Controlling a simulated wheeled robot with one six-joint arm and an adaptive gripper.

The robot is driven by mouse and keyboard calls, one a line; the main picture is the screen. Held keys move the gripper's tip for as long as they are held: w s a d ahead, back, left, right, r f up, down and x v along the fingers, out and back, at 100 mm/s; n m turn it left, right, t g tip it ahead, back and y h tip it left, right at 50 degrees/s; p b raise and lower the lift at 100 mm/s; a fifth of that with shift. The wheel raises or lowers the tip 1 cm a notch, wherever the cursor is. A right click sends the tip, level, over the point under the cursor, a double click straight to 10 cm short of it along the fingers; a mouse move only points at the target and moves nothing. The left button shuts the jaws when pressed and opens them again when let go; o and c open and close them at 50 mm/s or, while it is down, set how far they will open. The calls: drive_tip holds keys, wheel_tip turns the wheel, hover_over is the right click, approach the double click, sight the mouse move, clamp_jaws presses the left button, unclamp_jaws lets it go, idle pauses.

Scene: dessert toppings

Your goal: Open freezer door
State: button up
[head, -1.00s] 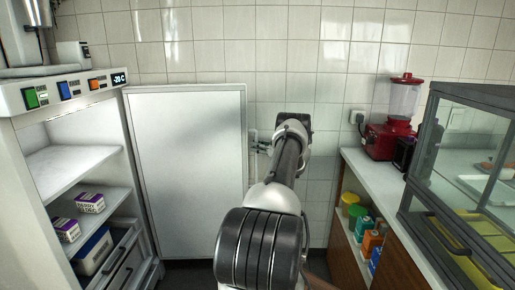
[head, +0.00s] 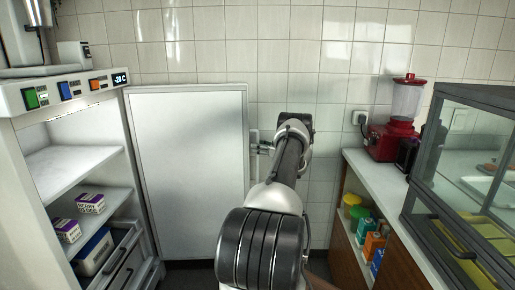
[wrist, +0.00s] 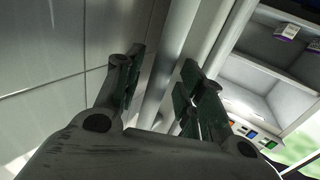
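The freezer (head: 70,125) stands at the left in the head view, with its interior exposed. Its white door (head: 187,170) is swung wide open, its flat face toward me. My gripper (head: 262,146) is beside the door's free right edge, at mid-height, partly hidden by my arm. In the wrist view my gripper (wrist: 160,85) has its two dark-green finger pads apart. A pale upright bar or edge of the door (wrist: 172,55) shows beyond and between them. I cannot tell whether a finger touches it.
Berry boxes (head: 90,203) sit on a freezer shelf above a drawer (head: 122,262). A counter (head: 372,180) with a red blender (head: 393,135) and a glass display case (head: 470,170) stands at the right. The tiled wall (head: 290,50) is close behind the door and gripper.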

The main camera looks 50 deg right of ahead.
drive_tip(key=s+d, duration=0.2)
drive_tip(key=s, duration=0.9)
drive_tip(key=shift+s+d, duration=0.2)
drive_tip(key=shift+s, duration=0.1)
